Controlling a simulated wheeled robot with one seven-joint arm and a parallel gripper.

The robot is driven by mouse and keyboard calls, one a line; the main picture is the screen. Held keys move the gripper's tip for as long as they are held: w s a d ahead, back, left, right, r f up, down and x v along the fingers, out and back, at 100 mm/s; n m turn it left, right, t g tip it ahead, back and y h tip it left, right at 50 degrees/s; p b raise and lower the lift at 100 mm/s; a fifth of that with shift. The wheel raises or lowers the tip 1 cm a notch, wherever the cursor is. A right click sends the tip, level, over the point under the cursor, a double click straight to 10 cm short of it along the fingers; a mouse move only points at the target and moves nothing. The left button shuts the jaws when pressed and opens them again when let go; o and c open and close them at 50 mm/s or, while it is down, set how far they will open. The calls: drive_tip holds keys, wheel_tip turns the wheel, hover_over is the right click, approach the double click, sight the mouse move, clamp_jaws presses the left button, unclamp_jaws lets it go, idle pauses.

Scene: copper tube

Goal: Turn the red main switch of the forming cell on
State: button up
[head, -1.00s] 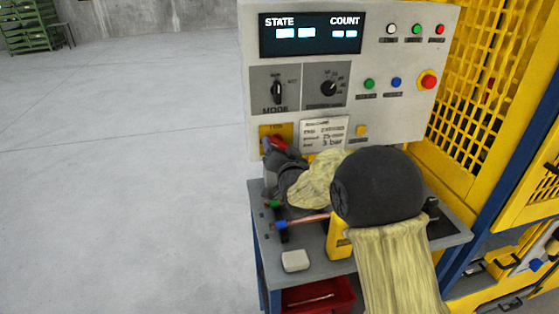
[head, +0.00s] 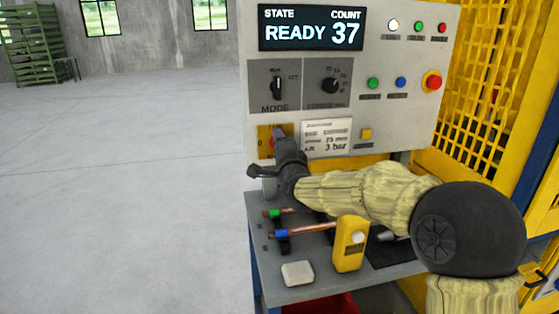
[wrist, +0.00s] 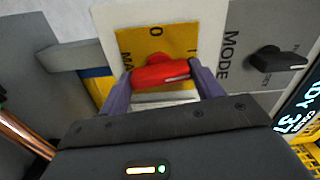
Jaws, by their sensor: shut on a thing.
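The red main switch (wrist: 160,75) shows in the wrist view on its yellow plate (wrist: 135,42), with a "0" mark beside it. My gripper (wrist: 163,80) is shut on the red handle, one finger at each end. In the head view my gripper (head: 283,150) reaches the lower left of the panel and hides the handle; part of the yellow plate (head: 264,141) shows there. The display (head: 310,28) on the panel is lit and reads READY and 37.
The mode knob (head: 278,87) sits just above the switch. A bench (head: 330,290) below holds copper tubes (head: 308,230), a yellow block (head: 350,245) and a white block (head: 297,273). A yellow mesh guard (head: 480,80) stands at the right. Open floor lies left.

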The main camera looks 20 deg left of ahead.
drive_tip(key=shift+m+b, duration=0.55)
drive_tip(key=shift+m, duration=0.25)
drive_tip(key=shift+f, duration=0.1)
drive_tip(key=o, duration=1)
drive_tip(key=shift+s+d, duration=0.1)
drive_tip(key=b+v, duration=0.2)
drive_tip(key=v, duration=1.5)
drive_tip(key=shift+s, duration=0.15)
